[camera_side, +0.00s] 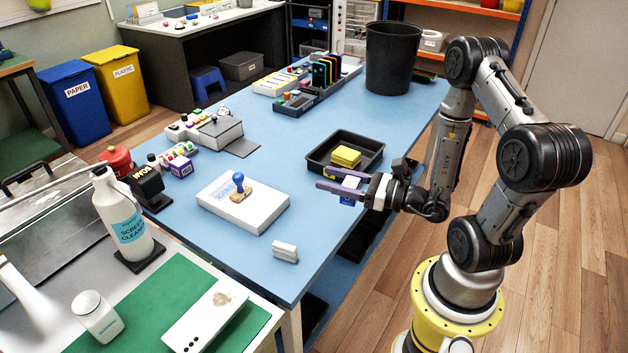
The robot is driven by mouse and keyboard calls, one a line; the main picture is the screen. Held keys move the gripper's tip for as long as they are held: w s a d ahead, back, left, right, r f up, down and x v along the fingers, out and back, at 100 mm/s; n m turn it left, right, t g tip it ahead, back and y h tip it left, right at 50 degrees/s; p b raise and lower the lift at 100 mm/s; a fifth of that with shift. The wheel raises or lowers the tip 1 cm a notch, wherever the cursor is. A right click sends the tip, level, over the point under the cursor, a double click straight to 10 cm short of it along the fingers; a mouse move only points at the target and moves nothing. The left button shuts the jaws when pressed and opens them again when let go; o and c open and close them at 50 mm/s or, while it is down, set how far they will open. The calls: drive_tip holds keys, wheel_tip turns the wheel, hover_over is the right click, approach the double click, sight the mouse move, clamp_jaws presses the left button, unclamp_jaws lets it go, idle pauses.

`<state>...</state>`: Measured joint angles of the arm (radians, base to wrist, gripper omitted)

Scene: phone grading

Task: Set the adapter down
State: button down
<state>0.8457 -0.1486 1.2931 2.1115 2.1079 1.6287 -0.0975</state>
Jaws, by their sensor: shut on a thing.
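My gripper (338,181) is at the right part of the blue table, in front of the black tray. Its long fingers point left in the picture. The block hangs below and between the fingers near the table's right edge. I cannot tell whether its bottom touches the table.
The black tray (376,165) behind my gripper holds a yellow sponge-like stack (346,156). A white box (222,212) with a blue-handled stamp (239,184) stands to the left. A white block (285,251) lies near the front edge. A black bin (393,58) stands at the back.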

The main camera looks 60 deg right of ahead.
sight(346, 183)
drive_tip(key=s, duration=0.1)
drive_tip(key=s+r, duration=0.1)
drive_tip(key=s, duration=0.1)
drive_tip(key=shift+a+r, duration=0.2)
drive_tip(key=shift+a, duration=0.1)
drive_tip(key=shift+s+d+f, duration=0.1)
drive_tip(key=shift+d+f, duration=0.05)
drive_tip(key=w+d+r+m+g+h, duration=0.15)
drive_tip(key=d+m+h, duration=0.55)
drive_tip(key=d, duration=1.3)
drive_tip(key=w+d+m+g+h, duration=0.35)
drive_tip(key=d+h, duration=0.55)
drive_tip(key=d, duration=1.2)
drive_tip(key=shift+m, duration=0.35)
drive_tip(key=w+d+f, duration=0.2)
drive_tip(key=d+f, duration=0.1)
drive_tip(key=w+d+f, duration=0.2)
drive_tip(key=d+f, duration=0.1)
drive_tip(key=w+d+f, duration=0.3)
drive_tip(key=d, duration=0.1)
drive_tip(key=shift+d+f, duration=0.1)
drive_tip(key=shift+f, duration=0.15)
drive_tip(key=shift+w+d+f, duration=0.25)
drive_tip(key=shift+d+f, duration=0.2)
drive_tip(key=shift+f, duration=1.7)
drive_tip(key=shift+f, duration=0.1)
